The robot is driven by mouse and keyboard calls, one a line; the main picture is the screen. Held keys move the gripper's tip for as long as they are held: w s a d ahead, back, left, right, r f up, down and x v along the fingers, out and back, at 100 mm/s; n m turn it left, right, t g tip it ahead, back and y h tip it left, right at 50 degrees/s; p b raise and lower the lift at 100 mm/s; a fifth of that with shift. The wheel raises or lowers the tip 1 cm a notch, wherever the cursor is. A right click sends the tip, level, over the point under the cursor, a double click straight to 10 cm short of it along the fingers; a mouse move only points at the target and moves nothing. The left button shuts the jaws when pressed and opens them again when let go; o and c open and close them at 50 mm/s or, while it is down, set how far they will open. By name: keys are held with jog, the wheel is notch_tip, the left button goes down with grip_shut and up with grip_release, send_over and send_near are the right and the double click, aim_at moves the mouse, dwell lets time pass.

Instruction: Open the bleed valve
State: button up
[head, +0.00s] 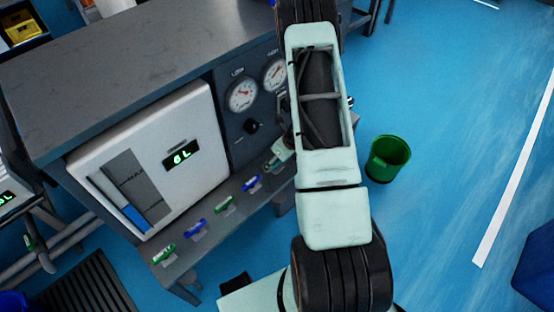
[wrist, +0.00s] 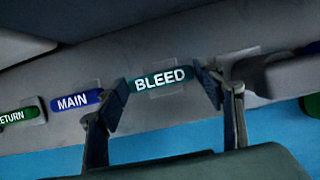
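The bleed valve handle (wrist: 160,78), a dark green bar with white BLEED lettering, lies on the grey ledge in the wrist view. A small green bit of it (head: 271,165) shows beside my arm in the head view. My gripper (wrist: 162,84) is open, with one finger near each end of the handle. I cannot tell whether either finger touches it. In the head view my arm hides most of the gripper.
The blue MAIN handle (wrist: 73,102) and the green RETURN handle (wrist: 14,115) sit left of it. Two gauges (head: 242,95) and a black knob (head: 251,126) are on the panel above. A white box with a 6L display (head: 148,160) stands left. A green bucket (head: 387,158) stands on the floor.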

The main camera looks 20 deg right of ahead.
jog(key=c, duration=0.6)
jog(key=n+g+y+p, duration=0.1)
jog(key=n+p, duration=0.1)
jog(key=n, duration=0.1)
jog(key=shift+d+r+n, duration=0.1)
jog(key=shift+d+n, duration=0.05)
jog(key=shift+n, duration=0.25)
jog(key=n, duration=0.2)
jog(key=n+g+y, duration=0.1)
jog(key=shift+w+f+n, duration=0.15)
jog(key=shift+f+n, duration=0.05)
jog(key=shift+n, duration=0.2)
jog(key=n+g+b, duration=0.1)
jog(key=n, duration=0.1)
jog(key=n+g+b, duration=0.1)
jog(key=n+b, duration=0.1)
jog(key=n, duration=0.1)
jog(key=shift+w+d+y, duration=0.1)
jog(key=shift+y, duration=0.3)
jog(key=n+g+b, duration=0.1)
jog(key=n, duration=0.1)
jog(key=n+b, duration=0.1)
jog(key=n, duration=0.2)
jog(key=shift+w+g, duration=0.1)
jog(key=shift+g, duration=0.3)
jog(key=shift+r+n, duration=0.1)
jog(key=shift+n, duration=0.2)
